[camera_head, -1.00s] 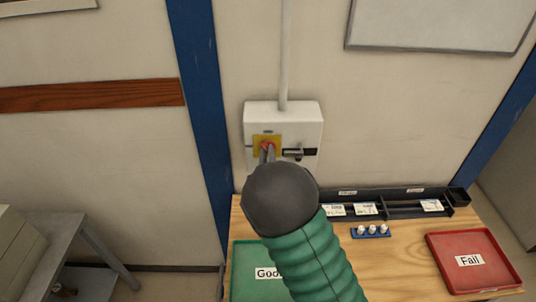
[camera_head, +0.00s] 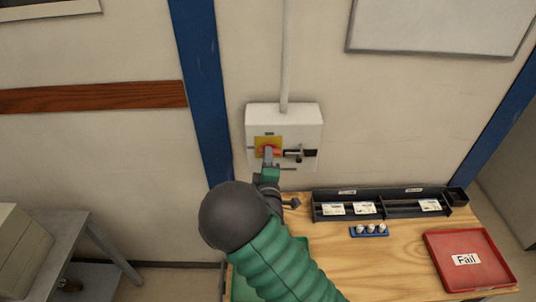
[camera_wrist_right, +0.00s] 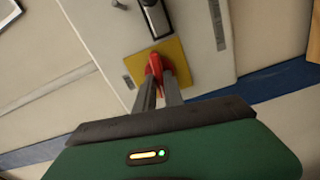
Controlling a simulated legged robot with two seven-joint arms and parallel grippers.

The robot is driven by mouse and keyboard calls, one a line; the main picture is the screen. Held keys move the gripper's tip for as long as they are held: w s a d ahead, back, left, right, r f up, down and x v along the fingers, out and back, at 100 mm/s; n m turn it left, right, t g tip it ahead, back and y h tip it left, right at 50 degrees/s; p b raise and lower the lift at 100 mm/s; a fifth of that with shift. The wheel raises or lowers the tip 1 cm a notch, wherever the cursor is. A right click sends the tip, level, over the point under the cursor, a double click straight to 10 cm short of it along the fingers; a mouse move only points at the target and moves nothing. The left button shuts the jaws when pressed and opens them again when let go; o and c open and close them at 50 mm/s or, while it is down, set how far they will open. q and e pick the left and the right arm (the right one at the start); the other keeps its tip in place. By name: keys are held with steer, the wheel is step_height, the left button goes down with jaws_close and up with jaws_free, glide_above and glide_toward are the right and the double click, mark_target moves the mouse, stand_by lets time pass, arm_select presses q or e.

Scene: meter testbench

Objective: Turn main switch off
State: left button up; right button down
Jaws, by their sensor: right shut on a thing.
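The main switch is a red knob (camera_head: 275,152) on a yellow plate (camera_head: 260,143), on the front of a white wall box (camera_head: 312,120). My right gripper (camera_head: 268,154) reaches up to it from below and is shut on the red knob. In the right wrist view the fingers (camera_wrist_right: 159,76) hold the knob (camera_wrist_right: 155,62) between their tips, over the yellow plate (camera_wrist_right: 168,52). The fingers partly hide the knob, so its exact angle is hard to tell. My left gripper is not in view.
A dark latch (camera_head: 299,154) sits beside the knob on the box. Below is a wooden bench (camera_head: 395,262) with a black tray (camera_head: 405,203) holding labelled cards, a blue holder (camera_head: 370,232) with white pieces, and a red Fail tray (camera_head: 480,275). My arm covers much of the green tray.

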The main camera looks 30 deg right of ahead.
steer(key=shift+a+f+n, duration=0.15)
steer(key=shift+f+n, duration=0.1)
steer(key=shift+n, duration=0.55)
steer(key=c, duration=1.6)
jaws_free()
steer(key=shift+o, duration=0.8)
steer(key=shift+w, duration=0.15)
